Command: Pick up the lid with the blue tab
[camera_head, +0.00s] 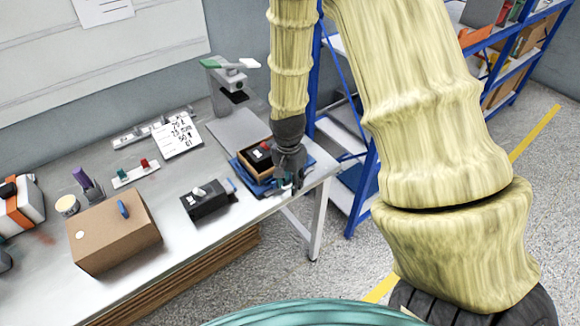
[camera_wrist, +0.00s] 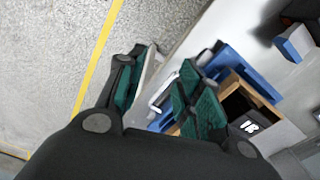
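A brown box (camera_head: 113,236) on the bench has a blue oval tab (camera_head: 123,209) on top. A small black box (camera_head: 207,203) with a pale toggle has a blue piece (camera_head: 232,185) at its right end. That blue piece also shows in the wrist view (camera_wrist: 292,43). I cannot tell which of these belongs to the lid. My gripper (camera_head: 293,180) is at the bench's right end, by the blue tray (camera_head: 254,187), away from both boxes.
A wooden box (camera_head: 256,160) with a black unit inside stands on the blue tray, close beside my gripper. A grey stand (camera_head: 232,85), paper card (camera_head: 178,134) and purple-handled tool (camera_head: 87,182) are further back. Blue shelving (camera_head: 350,185) stands right of the bench.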

